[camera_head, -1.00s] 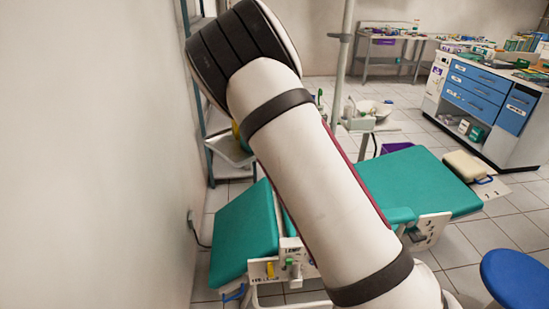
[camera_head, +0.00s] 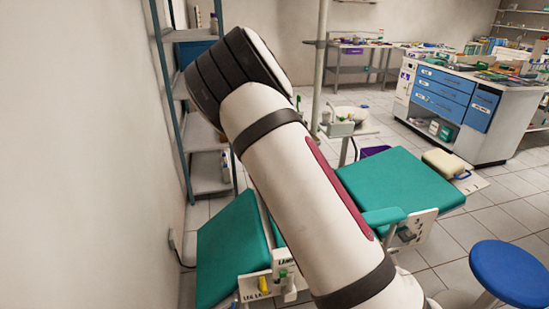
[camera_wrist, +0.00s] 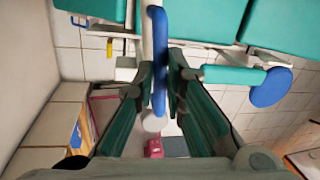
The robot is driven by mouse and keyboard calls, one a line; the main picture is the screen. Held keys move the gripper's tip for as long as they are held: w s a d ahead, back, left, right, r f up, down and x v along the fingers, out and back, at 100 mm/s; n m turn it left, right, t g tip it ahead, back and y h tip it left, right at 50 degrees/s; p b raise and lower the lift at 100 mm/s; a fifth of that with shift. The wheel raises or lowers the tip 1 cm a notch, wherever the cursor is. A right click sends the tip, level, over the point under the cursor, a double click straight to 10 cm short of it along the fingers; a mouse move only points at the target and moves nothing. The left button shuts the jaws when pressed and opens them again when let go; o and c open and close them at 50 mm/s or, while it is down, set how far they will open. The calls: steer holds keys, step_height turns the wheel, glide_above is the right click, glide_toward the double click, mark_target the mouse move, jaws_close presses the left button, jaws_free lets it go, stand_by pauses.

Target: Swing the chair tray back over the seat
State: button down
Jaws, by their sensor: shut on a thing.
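My gripper (camera_wrist: 160,82) shows in the wrist view with its two fingers closed around a long blue handle (camera_wrist: 158,40). A pale post runs beside the handle, close to the teal seat. I cannot tell how handle and post join the tray. The dental chair has a teal seat part (camera_head: 400,185) right of my arm and another teal cushion (camera_head: 228,250) left of it. The chair also shows along the top of the wrist view (camera_wrist: 200,18). In the head view my arm hides my gripper, the handle and the middle of the chair. No tray surface shows clearly.
A blue stool (camera_head: 510,272) stands at the right front. A grey shelf rack (camera_head: 208,185) stands against the left wall, close to my arm. A basin unit (camera_head: 345,125) stands behind the chair. A cabinet with blue drawers (camera_head: 455,100) stands at the back right.

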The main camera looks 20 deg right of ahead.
steer(key=shift+d+m+b, duration=0.35)
steer(key=shift+d+m, duration=0.35)
steer(key=shift+m, duration=0.1)
steer(key=shift+d+g, duration=0.2)
steer(key=shift+g, duration=0.1)
steer(key=c, duration=1.7)
jaws_free()
steer(key=shift+o, duration=0.2)
step_height(320, 180, up, 12)
steer(key=a, duration=0.2)
steer(key=shift+w+a, duration=0.15)
steer(key=shift+f, duration=0.1)
